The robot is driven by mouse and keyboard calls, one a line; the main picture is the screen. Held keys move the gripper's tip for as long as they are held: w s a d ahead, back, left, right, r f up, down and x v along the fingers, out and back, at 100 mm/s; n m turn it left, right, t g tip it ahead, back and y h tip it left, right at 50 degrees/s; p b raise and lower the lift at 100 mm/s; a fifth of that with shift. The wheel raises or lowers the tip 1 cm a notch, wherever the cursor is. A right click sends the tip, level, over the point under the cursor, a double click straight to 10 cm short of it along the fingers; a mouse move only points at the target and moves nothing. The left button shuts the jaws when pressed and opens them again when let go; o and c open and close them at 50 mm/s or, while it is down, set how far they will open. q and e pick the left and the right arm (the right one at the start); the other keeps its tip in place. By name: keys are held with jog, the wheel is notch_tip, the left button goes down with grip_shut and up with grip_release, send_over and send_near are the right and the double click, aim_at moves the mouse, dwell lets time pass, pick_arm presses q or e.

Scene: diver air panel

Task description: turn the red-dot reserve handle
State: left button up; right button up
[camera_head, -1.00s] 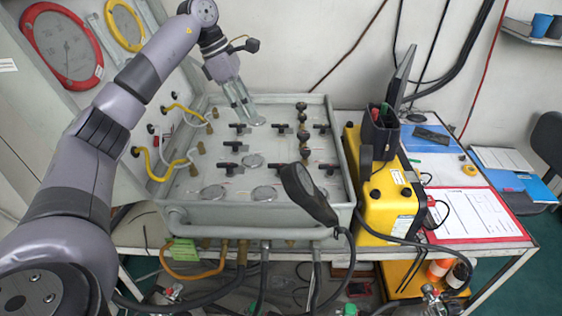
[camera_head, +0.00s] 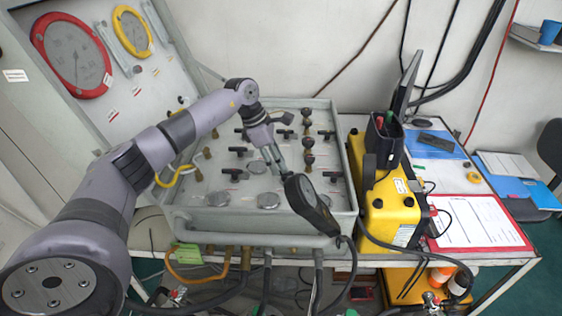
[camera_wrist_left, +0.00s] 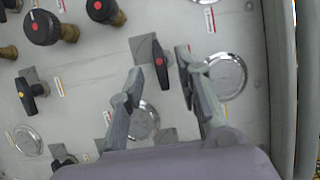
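In the left wrist view, a black bar handle with a red dot (camera_wrist_left: 160,64) lies between my left gripper's fingertips (camera_wrist_left: 159,66). The fingers are open, one on each side of the handle, and I see a gap on both sides. In the head view my left gripper (camera_head: 277,165) points down at the middle of the grey valve panel (camera_head: 215,217), just behind a black paddle-shaped object (camera_head: 310,203). The handle at its tips cannot be made out there. My right gripper is in neither view.
A yellow case (camera_head: 388,210) stands right of the panel. Gauges (camera_head: 72,55) are on the raised lid at left.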

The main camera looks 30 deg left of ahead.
aim_at(283, 175)
pick_arm(q)
jog(key=shift+x, duration=1.15)
jog(key=shift+c, duration=0.5)
grip_shut()
